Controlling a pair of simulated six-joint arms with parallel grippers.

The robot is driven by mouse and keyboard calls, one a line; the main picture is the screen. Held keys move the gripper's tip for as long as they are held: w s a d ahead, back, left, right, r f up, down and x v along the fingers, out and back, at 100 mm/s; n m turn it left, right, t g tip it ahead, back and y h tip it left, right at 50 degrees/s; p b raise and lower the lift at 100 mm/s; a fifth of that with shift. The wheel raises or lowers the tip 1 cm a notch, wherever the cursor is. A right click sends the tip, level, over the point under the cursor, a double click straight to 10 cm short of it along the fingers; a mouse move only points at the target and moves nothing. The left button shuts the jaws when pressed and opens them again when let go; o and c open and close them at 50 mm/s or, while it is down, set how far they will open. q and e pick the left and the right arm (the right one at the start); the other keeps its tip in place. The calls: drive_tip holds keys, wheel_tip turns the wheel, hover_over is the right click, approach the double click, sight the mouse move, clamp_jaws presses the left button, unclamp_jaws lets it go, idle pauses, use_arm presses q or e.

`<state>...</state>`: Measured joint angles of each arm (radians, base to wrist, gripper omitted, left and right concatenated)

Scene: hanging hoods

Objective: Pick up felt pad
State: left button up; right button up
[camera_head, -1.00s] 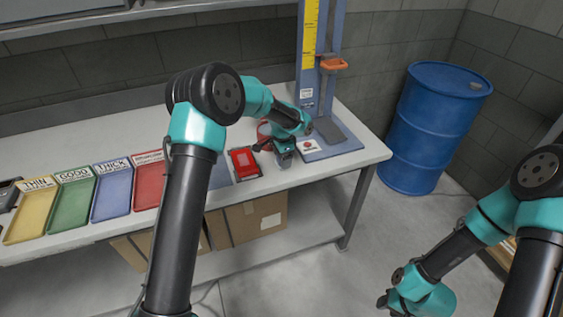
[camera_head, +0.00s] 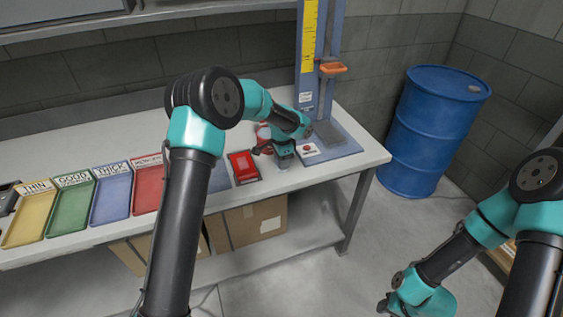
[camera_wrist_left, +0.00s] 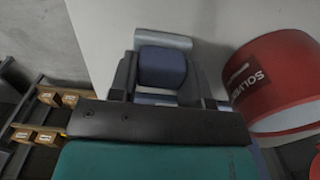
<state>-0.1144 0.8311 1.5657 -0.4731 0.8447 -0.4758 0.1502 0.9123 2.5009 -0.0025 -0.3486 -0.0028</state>
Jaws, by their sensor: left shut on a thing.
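My left gripper (camera_head: 284,160) is low over the workbench near its front edge, between a red tray and the blue stand. In the left wrist view its fingers (camera_wrist_left: 160,75) are shut on a small dark blue piece (camera_wrist_left: 162,67), which looks like the felt pad. A grey-blue flat edge shows just beyond that piece. In the head view the pad is mostly hidden by the gripper. My right gripper (camera_head: 388,304) is low at the right, over the floor and away from the bench; its jaw opening is too small to read.
A red solvent can (camera_wrist_left: 275,85) stands close beside the left gripper. A small red tray (camera_head: 243,166) lies to its left, and a blue measuring stand (camera_head: 340,143) to its right. Several labelled colored trays (camera_head: 72,202) line the bench. A blue drum (camera_head: 435,130) stands right.

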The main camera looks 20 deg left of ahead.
use_arm(q)
drive_tip(key=shift+r, duration=1.7)
drive_tip(key=s+d, duration=0.2)
drive_tip(key=s, duration=0.5)
drive_tip(key=s+d+r, duration=0.1)
drive_tip(key=s+d, duration=0.1)
drive_tip(key=s, duration=0.6)
drive_tip(key=shift+s+d+r, duration=0.15)
drive_tip(key=shift+d+r, duration=0.05)
drive_tip(key=shift+d, duration=0.2)
drive_tip(key=o, duration=0.4)
drive_tip(key=shift+c, duration=1.2)
